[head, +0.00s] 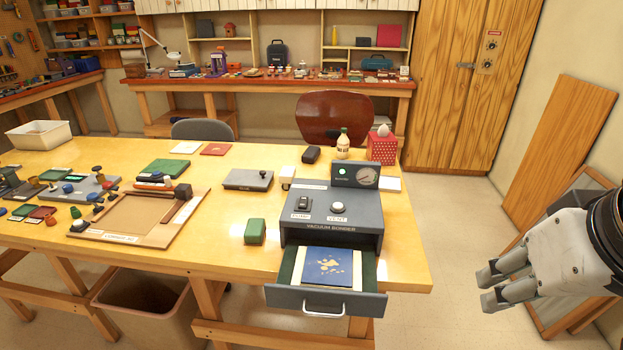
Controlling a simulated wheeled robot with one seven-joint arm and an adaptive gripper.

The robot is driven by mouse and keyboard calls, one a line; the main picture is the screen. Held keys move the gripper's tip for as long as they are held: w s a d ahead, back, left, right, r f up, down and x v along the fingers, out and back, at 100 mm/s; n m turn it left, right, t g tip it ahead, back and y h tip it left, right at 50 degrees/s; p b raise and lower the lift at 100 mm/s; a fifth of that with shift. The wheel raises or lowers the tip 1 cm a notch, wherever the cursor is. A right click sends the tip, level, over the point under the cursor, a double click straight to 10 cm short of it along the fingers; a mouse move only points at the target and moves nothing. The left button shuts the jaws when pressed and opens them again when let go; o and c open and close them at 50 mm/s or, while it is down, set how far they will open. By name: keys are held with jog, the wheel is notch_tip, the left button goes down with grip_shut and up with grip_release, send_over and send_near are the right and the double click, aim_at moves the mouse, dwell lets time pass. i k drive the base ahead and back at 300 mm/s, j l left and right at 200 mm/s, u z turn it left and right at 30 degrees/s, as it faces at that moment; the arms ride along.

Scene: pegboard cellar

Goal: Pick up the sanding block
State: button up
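No block carries a readable label naming it a sanding block. A small green block (255,231) sits on the yellow wooden table, left of the grey vacuum bonder (332,218). A dark, rounded block (311,154) lies farther back, left of the bottle; I cannot tell which of the two is the sanding block. My gripper (487,288) is at the right, past the table's right edge, over the floor. Its two pale fingers point left, look apart and hold nothing. It is well away from both blocks.
The bonder's drawer (326,300) is pulled out past the table's front edge, with a blue panel inside. A bottle (343,144) and a red dotted box (381,148) stand behind the bonder. A wooden tray (193,226) lies left. Bare tabletop surrounds the green block.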

aim_at(256, 228)
jog(key=i+j, duration=0.1)
jog(key=j, duration=0.3)
jog(key=i+j, duration=0.1)
jog(key=j, duration=0.25)
jog(key=i+j, duration=0.15)
jog(key=j, duration=0.25)
jog(key=i+j, duration=0.1)
jog(key=j, duration=0.3)
jog(key=i+j, duration=0.1)
jog(key=j, duration=0.3)
jog(key=i+j, duration=0.1)
jog(key=j, duration=0.25)
jog(key=z, duration=0.05)
